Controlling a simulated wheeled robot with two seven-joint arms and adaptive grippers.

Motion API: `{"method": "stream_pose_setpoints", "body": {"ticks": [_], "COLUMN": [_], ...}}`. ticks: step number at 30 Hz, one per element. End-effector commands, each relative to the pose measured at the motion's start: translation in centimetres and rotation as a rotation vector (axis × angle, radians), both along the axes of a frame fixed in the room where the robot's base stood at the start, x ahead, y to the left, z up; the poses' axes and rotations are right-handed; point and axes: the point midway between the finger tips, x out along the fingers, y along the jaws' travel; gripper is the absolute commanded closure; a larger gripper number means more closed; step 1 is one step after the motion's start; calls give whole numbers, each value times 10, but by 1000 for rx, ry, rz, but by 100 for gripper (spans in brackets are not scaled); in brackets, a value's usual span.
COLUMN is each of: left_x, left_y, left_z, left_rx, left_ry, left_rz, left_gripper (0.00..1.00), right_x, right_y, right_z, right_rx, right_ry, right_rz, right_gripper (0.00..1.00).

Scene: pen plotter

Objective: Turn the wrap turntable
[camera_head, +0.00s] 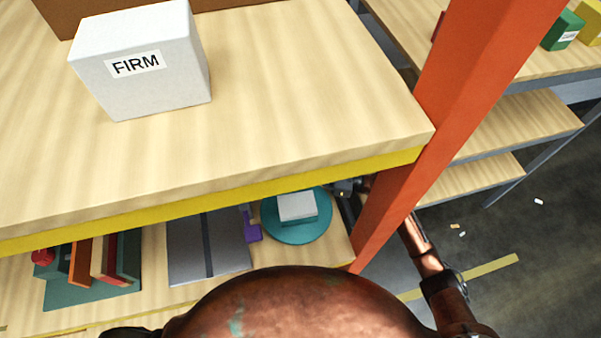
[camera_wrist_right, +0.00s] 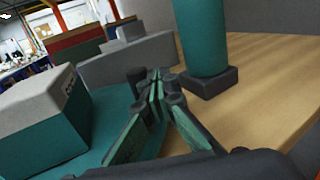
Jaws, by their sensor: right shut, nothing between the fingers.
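The wrap turntable (camera_head: 283,236) is a teal disc on the lower shelf, under the right end of the upper shelf. A box with a pale top and teal sides (camera_head: 297,207) sits on it. In the right wrist view the turntable's teal surface (camera_wrist_right: 118,108) spreads below the same box (camera_wrist_right: 40,115). My right gripper (camera_head: 347,187) is at the disc's far right edge, partly hidden by the orange post. In the wrist view its fingers (camera_wrist_right: 156,80) are shut and empty over the disc's edge. A short dark upright piece (camera_wrist_right: 137,78) stands beside the fingertips; contact is unclear. My left gripper is not seen.
The orange post (camera_head: 405,150) stands close to my right arm. The upper shelf (camera_head: 290,90) holds a white box marked FIRM (camera_head: 140,60). A grey panel (camera_head: 190,250) and purple piece (camera_head: 252,230) lie left of the disc. A teal cylinder (camera_wrist_right: 203,40) stands right of the fingers.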

Motion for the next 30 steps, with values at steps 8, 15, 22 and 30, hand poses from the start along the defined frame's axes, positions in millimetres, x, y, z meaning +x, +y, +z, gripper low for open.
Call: {"method": "stream_pose_setpoints", "body": {"ticks": [8, 15, 22, 30], "left_x": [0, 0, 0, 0], "left_y": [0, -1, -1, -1], "left_z": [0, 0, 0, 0], "left_rx": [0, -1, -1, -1], "left_ry": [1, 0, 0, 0], "left_rz": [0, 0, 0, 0], "left_gripper": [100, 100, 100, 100], "right_x": [-4, -12, -16, -17], "right_y": [-34, -84, -113, -119], "right_z": [-1, -1, -1, 0], "right_rx": [-3, -3, -1, 0], "right_ry": [0, 1, 1, 0], "right_rz": [-3, -2, -2, 0], "right_gripper": [100, 100, 100, 100]}}
